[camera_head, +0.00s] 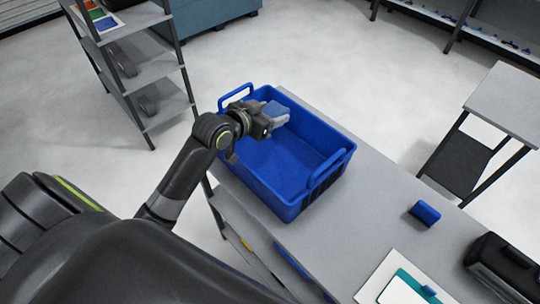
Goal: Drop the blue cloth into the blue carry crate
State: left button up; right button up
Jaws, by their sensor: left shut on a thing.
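The blue carry crate (325,192) stands on the grey table, with its two handles raised at opposite ends. Its visible floor is bare. My left gripper (277,119) comes in from the left and is over the far left part of the crate. It is shut on the blue cloth (276,108), a small grey-blue piece. The cloth appears to be above the crate's floor, but its exact height is hard to tell. My right gripper is not in view.
On the grey table (345,235), a small blue block (425,213) lies right of the crate. A white board with a teal sheet (402,288) and a black case (500,265) lie nearer. A shelf rack (160,102) stands at left, a side table (507,103) at right.

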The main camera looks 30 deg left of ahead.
pick_arm(q)
jog(key=shift+f, duration=0.15)
jog(key=o, duration=1)
jog(key=p+v, duration=0.2)
jog(key=v, duration=1.5)
jog(key=shift+s+a, duration=0.1)
jog(key=shift+s, duration=0.15)
